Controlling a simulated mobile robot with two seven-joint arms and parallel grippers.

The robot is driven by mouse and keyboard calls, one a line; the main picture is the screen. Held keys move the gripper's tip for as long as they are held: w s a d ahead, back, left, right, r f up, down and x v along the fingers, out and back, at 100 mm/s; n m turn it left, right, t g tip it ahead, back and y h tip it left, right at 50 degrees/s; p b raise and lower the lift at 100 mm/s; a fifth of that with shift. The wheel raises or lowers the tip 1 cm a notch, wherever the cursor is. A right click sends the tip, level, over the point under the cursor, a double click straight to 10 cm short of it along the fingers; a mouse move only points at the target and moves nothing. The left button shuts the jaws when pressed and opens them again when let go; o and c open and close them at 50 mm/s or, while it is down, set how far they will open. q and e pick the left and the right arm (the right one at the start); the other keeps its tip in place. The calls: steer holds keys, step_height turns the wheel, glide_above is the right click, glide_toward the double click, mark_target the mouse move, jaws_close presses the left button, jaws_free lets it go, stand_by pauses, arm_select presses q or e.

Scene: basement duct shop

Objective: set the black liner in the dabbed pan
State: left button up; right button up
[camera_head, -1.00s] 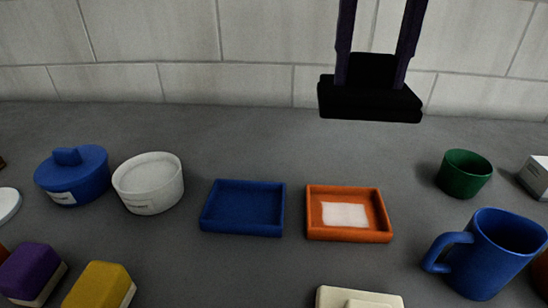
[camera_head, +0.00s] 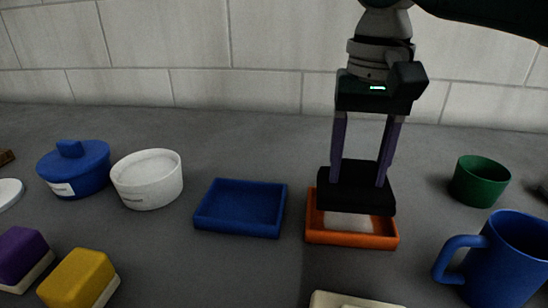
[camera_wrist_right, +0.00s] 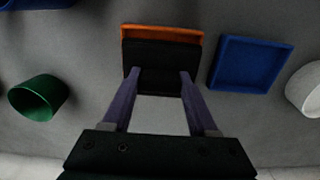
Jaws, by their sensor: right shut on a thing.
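The black liner (camera_head: 356,200) is a flat dark block with a raised part on top. My right gripper (camera_head: 361,182) is shut on that raised part and holds the liner over the orange pan (camera_head: 352,239). The pan has a white patch (camera_head: 348,222) on its floor, partly hidden by the liner. In the right wrist view the liner (camera_wrist_right: 158,54) covers most of the pan (camera_wrist_right: 160,33), leaving mainly its far rim showing. I cannot tell whether the liner touches the pan. My left gripper is not in view.
An empty blue tray (camera_head: 240,208) sits just left of the pan. A blue mug (camera_head: 505,262) and a green cup (camera_head: 480,182) stand to the right. A white bowl (camera_head: 147,180) and blue lidded pot (camera_head: 75,170) stand left. A cream block (camera_head: 352,300) lies in front.

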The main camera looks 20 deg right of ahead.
mark_target(355, 189)
step_height(355, 189, down, 4)
steer(key=shift+s+r+b, duration=0.1)
steer(key=shift+b, duration=0.25)
steer(key=shift+f, duration=0.3)
steer(key=o, duration=1.4)
steer(key=shift+c, duration=0.2)
steer(key=shift+r, duration=0.3)
step_height(355, 189, up, 11)
steer(key=shift+f+p, duration=0.1)
steer(key=shift+p, duration=0.85)
steer(key=shift+r, duration=0.5)
